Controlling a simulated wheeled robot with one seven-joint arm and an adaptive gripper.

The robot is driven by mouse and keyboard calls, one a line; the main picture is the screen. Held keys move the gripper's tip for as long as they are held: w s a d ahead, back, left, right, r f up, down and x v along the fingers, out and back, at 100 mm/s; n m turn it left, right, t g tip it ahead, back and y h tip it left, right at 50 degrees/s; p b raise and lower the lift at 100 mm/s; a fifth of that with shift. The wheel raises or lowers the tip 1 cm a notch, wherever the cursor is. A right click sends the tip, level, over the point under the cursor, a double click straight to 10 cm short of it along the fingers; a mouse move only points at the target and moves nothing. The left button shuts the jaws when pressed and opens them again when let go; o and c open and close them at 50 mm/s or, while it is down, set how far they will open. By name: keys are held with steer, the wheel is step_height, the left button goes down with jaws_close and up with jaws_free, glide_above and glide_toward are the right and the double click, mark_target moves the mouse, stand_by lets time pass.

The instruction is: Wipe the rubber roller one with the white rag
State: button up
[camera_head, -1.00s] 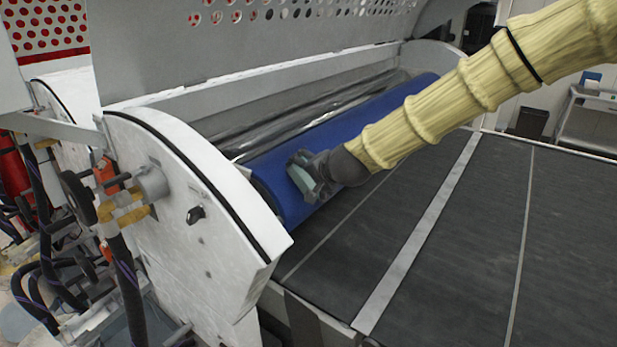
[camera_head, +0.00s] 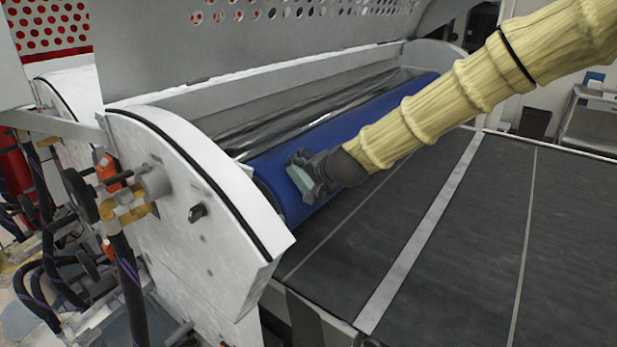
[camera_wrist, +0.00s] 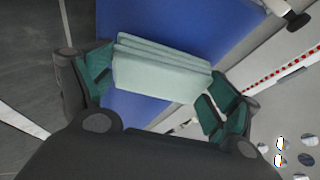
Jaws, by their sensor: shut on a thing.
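The blue rubber roller (camera_head: 345,135) runs from the near white side panel back to the far end of the coater. My gripper (camera_head: 305,178) is at the roller's near end, over its blue surface. In the wrist view my gripper (camera_wrist: 160,85) is shut on a folded rag (camera_wrist: 160,70), pale greenish white, held between its two green-padded fingers. The blue roller (camera_wrist: 190,25) lies right behind the rag there. The rag (camera_head: 300,178) shows as a small pale edge in the head view. I cannot tell whether the rag touches the roller.
A white side panel (camera_head: 200,220) with a knob stands just left of my gripper. A shiny metal roller (camera_head: 290,120) lies behind the blue one. A dark conveyor belt (camera_head: 440,260) spreads at the right. Hoses and valves (camera_head: 100,230) crowd the left.

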steer(key=shift+w+a+f, duration=0.15)
steer(key=shift+a+f, duration=0.1)
steer(key=shift+d, duration=0.1)
stand_by(0.3)
steer(key=shift+w+d+r, duration=0.1)
steer(key=shift+w+d, duration=0.4)
steer(key=shift+w, duration=0.15)
steer(key=shift+w+d, duration=0.45)
steer(key=shift+w, duration=0.2)
steer(key=shift+w+d, duration=0.55)
steer(key=shift+w, duration=0.3)
steer(key=shift+w+d, duration=0.55)
steer(key=shift+w, duration=0.25)
steer(key=shift+s, duration=0.1)
steer(key=shift+s+a+f, duration=0.1)
steer(key=shift+s+a, duration=0.65)
steer(key=shift+s, duration=0.25)
steer(key=shift+s+a+f, duration=0.1)
steer(key=shift+s+a, duration=0.6)
steer(key=shift+s, duration=0.25)
steer(key=shift+s+a, duration=0.75)
steer(key=shift+s, duration=0.25)
steer(key=shift+r, duration=0.1)
